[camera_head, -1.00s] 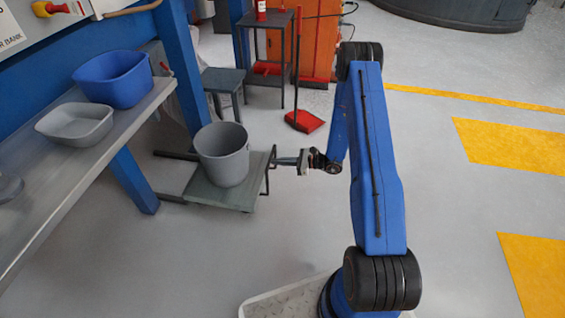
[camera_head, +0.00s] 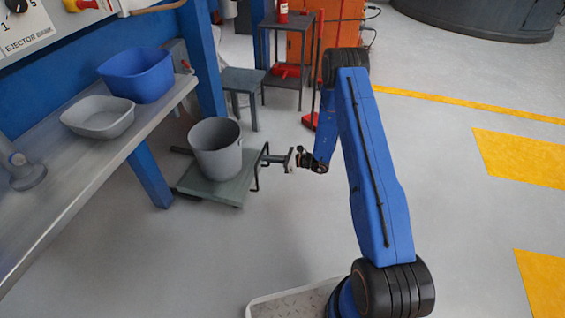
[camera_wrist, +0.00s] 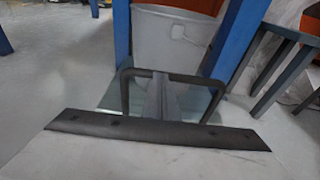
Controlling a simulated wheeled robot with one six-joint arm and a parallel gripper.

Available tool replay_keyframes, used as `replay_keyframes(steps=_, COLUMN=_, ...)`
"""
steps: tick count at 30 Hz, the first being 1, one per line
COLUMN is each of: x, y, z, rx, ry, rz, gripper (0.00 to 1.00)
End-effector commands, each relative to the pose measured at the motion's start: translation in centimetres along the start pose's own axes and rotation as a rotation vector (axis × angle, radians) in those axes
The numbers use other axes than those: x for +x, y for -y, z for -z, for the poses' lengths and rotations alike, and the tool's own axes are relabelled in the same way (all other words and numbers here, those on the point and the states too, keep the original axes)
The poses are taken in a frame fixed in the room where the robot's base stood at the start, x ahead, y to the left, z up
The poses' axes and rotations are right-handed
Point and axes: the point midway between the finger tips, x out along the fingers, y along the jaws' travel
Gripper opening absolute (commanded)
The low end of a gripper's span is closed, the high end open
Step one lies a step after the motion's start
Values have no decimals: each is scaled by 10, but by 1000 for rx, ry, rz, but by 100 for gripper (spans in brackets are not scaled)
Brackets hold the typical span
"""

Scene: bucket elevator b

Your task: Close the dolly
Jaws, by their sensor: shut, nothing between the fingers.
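The dolly (camera_head: 222,192) is a low grey-green platform on the floor in front of the bench's blue leg. A grey bucket (camera_head: 216,150) stands upright on it, and also shows in the wrist view (camera_wrist: 170,38). A dark bent handle (camera_head: 256,175) is on the dolly's right side; it crosses the wrist view (camera_wrist: 125,92). My gripper (camera_head: 272,158) points left at this handle. Its fingers are shut with nothing between them. Their tips (camera_wrist: 162,76) overlap the handle's top bar in the wrist view and seem to press on it; exact contact is hard to tell.
A grey bench (camera_head: 75,185) at the left carries a blue tub (camera_head: 136,76) and a grey basin (camera_head: 97,117). A small stool (camera_head: 243,80) and a side table (camera_head: 288,25) stand behind the dolly. The floor to the right is clear.

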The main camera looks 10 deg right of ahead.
Motion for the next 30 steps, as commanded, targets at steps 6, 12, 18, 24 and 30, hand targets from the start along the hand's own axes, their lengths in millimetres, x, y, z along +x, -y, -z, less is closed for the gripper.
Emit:
replay_keyframes(steps=6, x=63, y=-2, z=-13, rx=-2, ry=0, rz=-4, gripper=0)
replay_keyframes(steps=12, x=118, y=-2, z=-24, rx=-2, ry=1, rz=-4, gripper=0)
replay_keyframes(steps=18, x=171, y=-1, z=-34, rx=-2, ry=2, rz=-3, gripper=0)
replay_keyframes(steps=24, x=214, y=-1, z=-43, rx=-1, ry=2, rz=-2, gripper=0)
replay_keyframes(steps=30, x=242, y=0, z=-48, rx=0, ry=1, rz=-1, gripper=0)
